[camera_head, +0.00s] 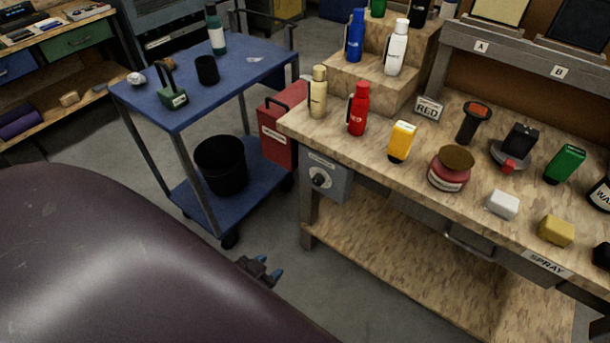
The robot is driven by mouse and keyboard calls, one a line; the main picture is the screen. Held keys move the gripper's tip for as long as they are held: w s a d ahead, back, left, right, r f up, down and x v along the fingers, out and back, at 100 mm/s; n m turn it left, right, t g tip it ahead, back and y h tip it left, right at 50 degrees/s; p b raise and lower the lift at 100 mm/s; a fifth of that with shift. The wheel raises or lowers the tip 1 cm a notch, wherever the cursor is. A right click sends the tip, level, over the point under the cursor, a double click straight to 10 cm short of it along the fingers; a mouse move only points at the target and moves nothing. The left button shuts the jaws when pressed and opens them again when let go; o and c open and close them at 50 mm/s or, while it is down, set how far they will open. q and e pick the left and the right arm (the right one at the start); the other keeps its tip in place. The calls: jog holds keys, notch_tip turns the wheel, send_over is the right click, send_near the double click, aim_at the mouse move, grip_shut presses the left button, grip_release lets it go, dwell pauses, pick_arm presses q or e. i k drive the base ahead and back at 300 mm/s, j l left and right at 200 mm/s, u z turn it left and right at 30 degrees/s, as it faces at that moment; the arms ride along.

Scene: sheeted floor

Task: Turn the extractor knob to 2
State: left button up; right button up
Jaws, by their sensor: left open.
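A grey control box (328,176) is fixed under the left end of the wooden workbench. A round dark knob (320,180) sits on its front face, with a pale dial around it. The dial's marks are too small to read, so I cannot tell the knob's setting. My left gripper (267,272) is low over the floor, below and to the left of the box, and apart from it. It is open, with blue-tipped fingers, and nothing shows between them. The large dark rounded shape of my own arm hides the lower left. My right gripper is not in view.
The workbench (400,172) holds bottles, a red jar (449,169) and sponges. Its lower shelf (430,275) is bare. A blue cart (235,80) with a black bucket (221,165) stands at left, near a red metal box (284,125). Floor is free between cart and bench.

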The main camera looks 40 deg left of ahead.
aim_at(318, 180)
jog(key=i+j, duration=0.1)
jog(key=j, duration=0.5)
jog(key=i+j, duration=0.1)
jog(key=j, duration=1.05)
jog(key=i+z, duration=0.05)
jog(key=i, duration=0.05)
